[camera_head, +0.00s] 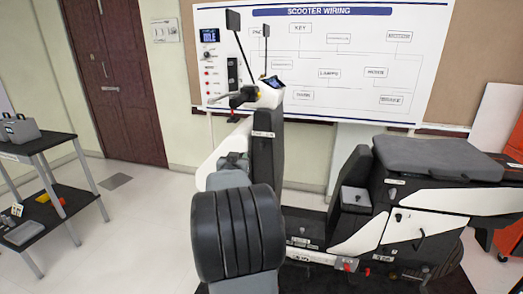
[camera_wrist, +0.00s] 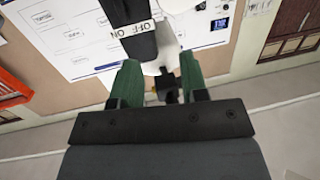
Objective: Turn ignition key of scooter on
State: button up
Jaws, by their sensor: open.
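The scooter rig (camera_head: 430,200) stands on the right in the head view. Its dark front column (camera_head: 267,160) and handlebar (camera_head: 245,97) rise near the middle. A small white label (camera_head: 263,134) is on the column. In the wrist view, an OFF/ON label (camera_wrist: 135,30) lies across a black panel just beyond my gripper. My gripper (camera_wrist: 160,65) has two green fingers spread apart, with the label roughly ahead of them. A small black and yellow part (camera_wrist: 167,86) shows between the fingers, farther off. I cannot make out the ignition key. In the head view, my arm partly hides the column's left side.
A wiring board (camera_head: 330,60) hangs on the wall behind the scooter. The seat (camera_head: 435,158) is to the right. A dark table (camera_head: 40,150) with a grey case stands at left. Tiled floor between the table and the scooter is clear. A brown door (camera_head: 125,80) is behind.

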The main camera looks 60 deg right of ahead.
aim_at(261, 142)
jog(key=d, duration=0.5)
jog(key=d+m+g+h+p, duration=0.1)
jog(key=d, duration=0.5)
jog(key=w+d+g, duration=0.1)
jog(key=d, duration=0.4)
jog(key=shift+d+f+m+h, duration=0.1)
jog(key=shift+d+m+h, duration=0.2)
jog(key=shift+d+h, duration=0.1)
jog(key=shift+c, duration=0.2)
jog(key=c, duration=0.6)
jog(key=shift+c, duration=0.2)
